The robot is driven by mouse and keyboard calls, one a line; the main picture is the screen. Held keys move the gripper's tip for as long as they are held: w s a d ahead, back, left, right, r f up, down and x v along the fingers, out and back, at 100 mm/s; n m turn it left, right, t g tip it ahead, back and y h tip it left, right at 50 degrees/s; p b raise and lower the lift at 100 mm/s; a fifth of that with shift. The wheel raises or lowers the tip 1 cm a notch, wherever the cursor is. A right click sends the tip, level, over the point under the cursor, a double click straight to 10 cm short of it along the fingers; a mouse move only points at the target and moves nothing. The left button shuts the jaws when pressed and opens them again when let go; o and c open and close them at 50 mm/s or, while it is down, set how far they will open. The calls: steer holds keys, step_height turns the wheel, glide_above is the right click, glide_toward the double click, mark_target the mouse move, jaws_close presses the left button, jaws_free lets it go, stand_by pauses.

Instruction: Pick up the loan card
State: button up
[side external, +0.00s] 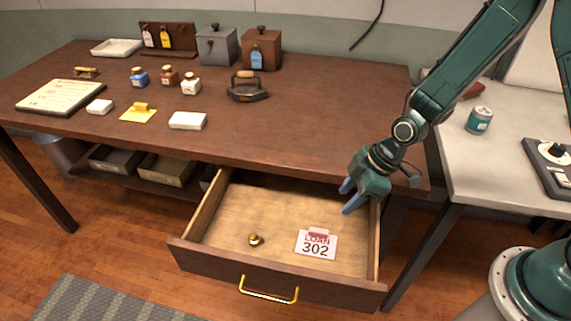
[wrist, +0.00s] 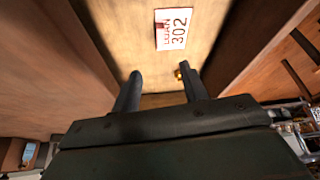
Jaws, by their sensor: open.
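The loan card (side external: 316,246) is a pale card reading "LOAN 302", with a raised pinkish-red tab at its top edge. It lies flat on the bare wooden floor of the open drawer (side external: 225,220), right of the middle. In the wrist view the card (wrist: 173,29) is beyond the fingertips, near the top. My gripper (side external: 346,198) is open and empty, over the drawer's back right part, up and to the right of the card and apart from it. In the wrist view my gripper (wrist: 160,72) shows two separate fingers with nothing between them.
A small brass knob-like object (side external: 256,240) lies in the drawer, left of the card. The drawer's walls surround both, with a yellow handle (side external: 268,291) in front. The desk top (side external: 330,120) overhangs the drawer's back. A flat iron (side external: 247,88) and several small items stand on it.

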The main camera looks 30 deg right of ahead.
steer(key=shift+f, duration=0.15)
glide_above(317, 230)
steer(key=s+d, duration=0.1)
steer(key=d, duration=0.1)
steer(key=shift+s+d+f, duration=0.1)
steer(key=shift+f, duration=1.8)
steer(key=shift+s+d+f, duration=0.1)
steer(key=shift+f, duration=1.75)
steer(key=shift+f, duration=0.1)
steer(key=shift+x, duration=2.55)
steer(key=shift+a, duration=0.1)
jaws_close()
